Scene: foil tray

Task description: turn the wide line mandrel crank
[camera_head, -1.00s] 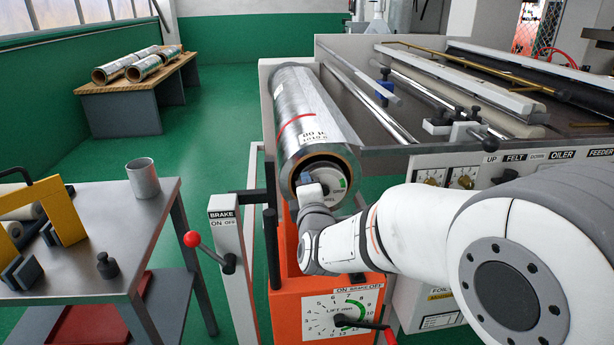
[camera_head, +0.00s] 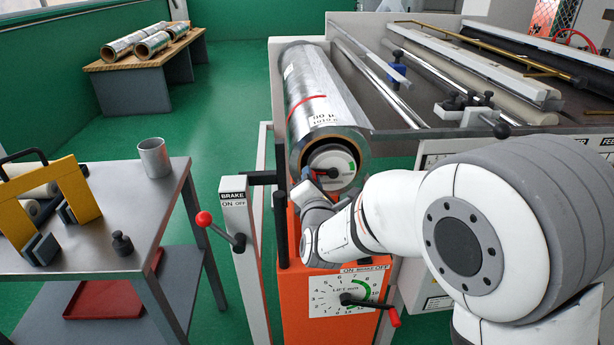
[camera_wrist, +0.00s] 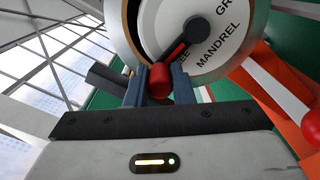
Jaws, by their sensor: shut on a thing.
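The wide line mandrel's white end dial (camera_head: 345,158) faces me at the near end of the foil roll (camera_head: 312,90). In the wrist view the dial (camera_wrist: 225,50) shows the word MANDREL and a dark crank (camera_wrist: 195,32) on its hub. The crank's arm slants down and left to a red knob (camera_wrist: 160,82). My gripper (camera_wrist: 160,90) is shut on this knob, with one blue-grey finger on each side. In the head view my gripper (camera_head: 306,178) is at the dial's lower left. The knob is hidden there.
A brake lever with a red ball (camera_head: 204,218) stands left of the orange box (camera_head: 300,318). A steel table (camera_head: 110,215) holds a cup (camera_head: 154,158) and a small weight (camera_head: 122,243).

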